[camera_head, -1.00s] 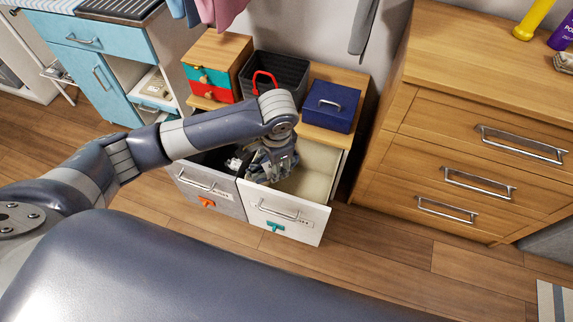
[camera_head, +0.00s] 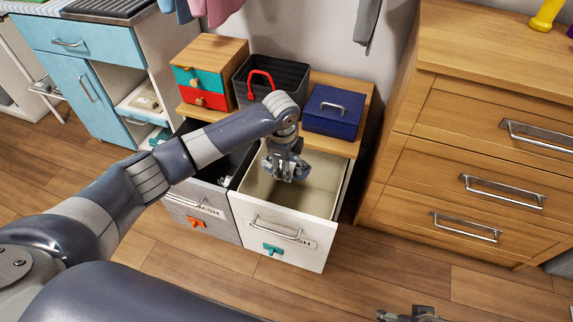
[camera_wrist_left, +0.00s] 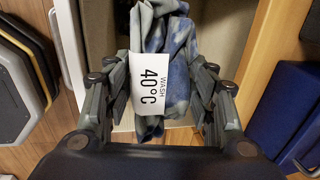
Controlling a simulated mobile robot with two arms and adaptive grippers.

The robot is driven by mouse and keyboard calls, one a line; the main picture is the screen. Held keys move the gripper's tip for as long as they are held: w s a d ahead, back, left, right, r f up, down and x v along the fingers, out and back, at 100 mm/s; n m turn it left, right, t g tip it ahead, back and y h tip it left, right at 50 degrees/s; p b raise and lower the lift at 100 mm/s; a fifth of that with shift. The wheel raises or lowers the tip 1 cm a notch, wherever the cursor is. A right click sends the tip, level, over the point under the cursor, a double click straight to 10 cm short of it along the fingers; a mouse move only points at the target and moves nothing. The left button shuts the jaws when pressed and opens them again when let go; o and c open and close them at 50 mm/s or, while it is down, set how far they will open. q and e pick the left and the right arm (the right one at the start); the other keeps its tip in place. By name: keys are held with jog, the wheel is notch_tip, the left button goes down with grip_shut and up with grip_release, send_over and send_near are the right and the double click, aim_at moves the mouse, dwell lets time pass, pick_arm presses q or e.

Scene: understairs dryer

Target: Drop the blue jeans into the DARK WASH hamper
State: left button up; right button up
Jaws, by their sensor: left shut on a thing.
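My left gripper (camera_head: 287,172) is above the open right hamper drawer (camera_head: 285,240), which has a white front, a bar handle and a teal clip. In the left wrist view it is shut on a crumpled, mottled blue and grey-green garment, the blue jeans (camera_wrist_left: 178,75), with a white "WASH 40°C" tag (camera_wrist_left: 152,82) facing the camera. The open left hamper drawer (camera_head: 200,212) has a grey front and an orange clip, with something dark and white inside. Both drawer labels end in "WASH"; their first words are not readable. My right gripper (camera_head: 410,314) is cut off at the bottom edge.
A blue box (camera_head: 332,112), a dark basket (camera_head: 271,80) with a red handle and a small box with teal and red drawers (camera_head: 206,80) stand on the top behind the hampers. A wooden dresser (camera_head: 470,130) stands to the right. The floor in front is clear.

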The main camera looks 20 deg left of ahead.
pick_arm(q)
notch_tip(320, 180, down, 2)
jog(key=shift+f+b, duration=0.1)
jog(key=shift+b, duration=0.8)
notch_tip(320, 180, down, 2)
jog(key=b, duration=0.3)
jog(key=shift+f, duration=0.25)
pick_arm(e)
jog(key=w+a+r+t+y, duration=0.1)
jog(key=w+a+r+t, duration=0.3)
jog(key=w+r+t, duration=0.3)
jog(key=shift+w+r+y, duration=0.4)
jog(key=shift+w+r, duration=0.75)
jog(key=shift+w, duration=0.95)
jog(key=shift+d, duration=0.1)
pick_arm(q)
jog(key=o, duration=1.3)
jog(key=r, duration=0.4)
jog(key=s+r, duration=0.1)
jog(key=r, duration=0.3)
jog(key=s+r, duration=0.1)
jog(key=r, duration=0.2)
jog(key=shift+r, duration=0.4)
